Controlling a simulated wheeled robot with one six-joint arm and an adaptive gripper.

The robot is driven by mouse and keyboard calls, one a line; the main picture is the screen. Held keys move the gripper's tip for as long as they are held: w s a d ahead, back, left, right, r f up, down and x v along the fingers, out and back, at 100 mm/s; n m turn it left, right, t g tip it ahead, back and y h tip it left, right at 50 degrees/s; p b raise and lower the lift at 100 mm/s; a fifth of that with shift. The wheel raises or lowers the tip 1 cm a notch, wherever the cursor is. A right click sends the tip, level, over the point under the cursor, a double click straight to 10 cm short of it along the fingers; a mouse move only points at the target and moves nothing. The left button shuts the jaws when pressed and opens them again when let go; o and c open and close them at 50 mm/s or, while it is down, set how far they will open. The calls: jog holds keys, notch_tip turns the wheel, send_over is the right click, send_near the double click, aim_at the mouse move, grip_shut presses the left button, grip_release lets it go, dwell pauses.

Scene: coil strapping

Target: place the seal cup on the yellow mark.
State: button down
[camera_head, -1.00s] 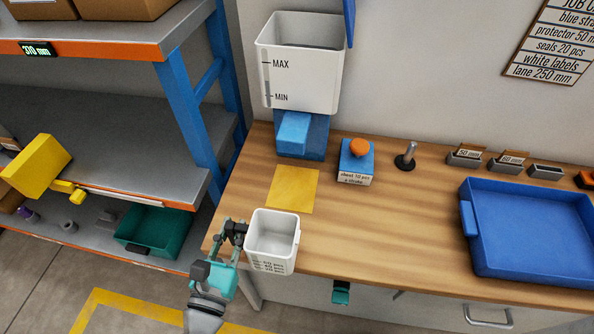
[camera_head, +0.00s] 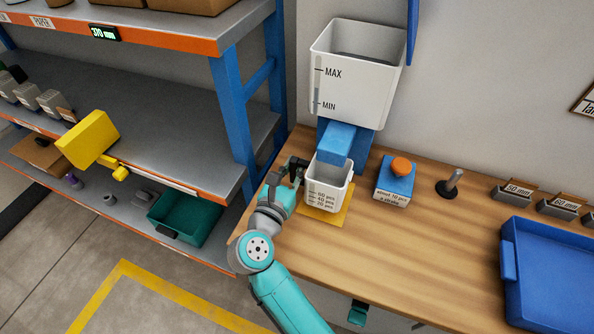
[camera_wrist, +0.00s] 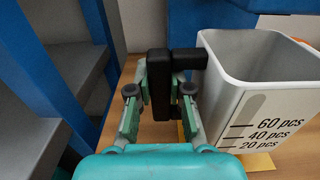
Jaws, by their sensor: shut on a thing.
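The white seal cup (camera_head: 329,186), with marks for 20, 40 and 60 pcs, is upright over the yellow mark (camera_head: 323,218) on the wooden bench. Yellow shows in front of the cup and at its right side. I cannot tell whether its base touches the surface. My gripper (camera_head: 297,168) is at the cup's left side, shut on its black handle. The wrist view shows the fingers (camera_wrist: 160,100) closed around the handle, with the cup (camera_wrist: 258,95) to the right and empty as far as I can see inside.
A white hopper (camera_head: 358,70) with MAX and MIN marks hangs behind; its blue chute (camera_head: 337,142) reaches over the cup's back rim. A blue tray (camera_head: 553,275) lies far right. Shelves stand left.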

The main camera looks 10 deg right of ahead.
aim_at(293, 180)
jog(key=shift+x, duration=0.85)
jog(key=shift+f, duration=1.75)
jog(key=c, duration=1.1)
grip_release()
jog(key=shift+f, duration=0.1)
jog(key=v, duration=1.2)
